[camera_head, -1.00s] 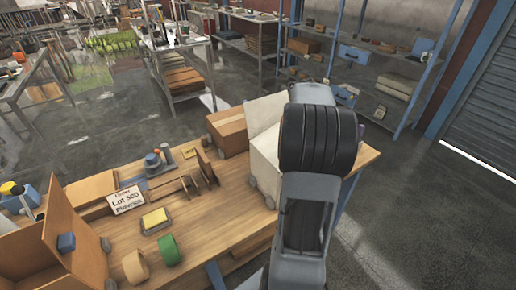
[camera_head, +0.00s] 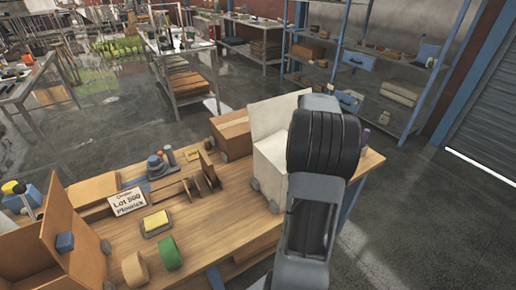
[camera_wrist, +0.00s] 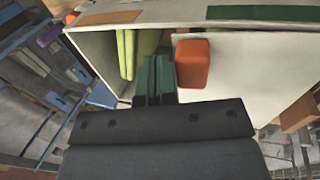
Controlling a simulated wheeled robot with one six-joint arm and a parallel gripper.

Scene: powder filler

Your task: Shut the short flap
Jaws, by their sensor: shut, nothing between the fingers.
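A pale box (camera_head: 270,170) stands at the right end of the wooden table, with one flap (camera_head: 282,118) raised. My arm covers its right side in the head view, and my gripper is hidden there. In the wrist view my gripper (camera_wrist: 155,78) is shut and empty, its dark green fingertips at the opening of the pale box (camera_wrist: 85,48). Yellow-green pieces (camera_wrist: 130,50) show inside, beyond the fingertips. An orange-red block (camera_wrist: 192,64) is just right of the fingertips, before a broad pale panel (camera_wrist: 245,65). I cannot tell which panel is the short flap.
A closed brown carton (camera_head: 232,135) stands beside the pale box. An open brown box (camera_head: 75,235), tape rolls (camera_head: 170,253), a sign (camera_head: 127,201) and a yellow block (camera_head: 155,221) occupy the table's left and middle. A blue-framed shelf (camera_head: 365,60) stands behind.

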